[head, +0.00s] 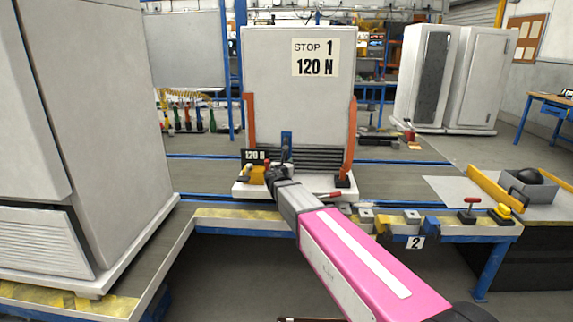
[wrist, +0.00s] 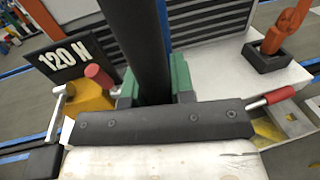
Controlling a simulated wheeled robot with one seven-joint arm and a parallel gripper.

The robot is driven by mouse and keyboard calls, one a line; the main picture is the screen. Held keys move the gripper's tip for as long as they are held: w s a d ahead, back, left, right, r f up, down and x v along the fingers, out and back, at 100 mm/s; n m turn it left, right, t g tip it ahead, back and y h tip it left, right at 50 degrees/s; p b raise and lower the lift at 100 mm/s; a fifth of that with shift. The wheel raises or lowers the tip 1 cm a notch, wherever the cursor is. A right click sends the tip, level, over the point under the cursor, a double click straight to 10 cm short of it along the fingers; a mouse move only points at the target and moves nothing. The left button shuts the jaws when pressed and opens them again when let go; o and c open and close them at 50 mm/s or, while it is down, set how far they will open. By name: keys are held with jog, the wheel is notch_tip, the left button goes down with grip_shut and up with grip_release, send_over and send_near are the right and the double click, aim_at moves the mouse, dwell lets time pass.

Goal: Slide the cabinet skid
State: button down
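The cabinet skid (head: 318,184) is a low white base under a tall grey-white cabinet (head: 270,80) labelled "STOP 1, 120 N". Orange uprights stand at both sides of the cabinet. A black upright bar (wrist: 135,40) rises in front of its dark louvres, with a blue strip behind it. My gripper (head: 281,168) is at the front of the skid, at this bar. In the wrist view, my gripper's green finger pads (wrist: 154,88) lie close against both sides of the bar. The fingertips are partly hidden in the head view.
A "120 N" sign (head: 255,156) and a yellow block with a red knob stand left of the bar. A larger cabinet (head: 100,120) fills the left. A workbench (head: 450,233) with clamps and a "2" tag is at right. Rails with blue edges run behind.

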jog(key=a, duration=1.3)
jog(key=shift+w+a, duration=0.15)
jog(key=shift+w, duration=0.1)
jog(key=c, duration=1)
grip_release()
jog(key=shift+a, duration=0.15)
jog(key=shift+o, duration=0.2)
jog(key=v, duration=1)
jog(key=shift+s, duration=0.4)
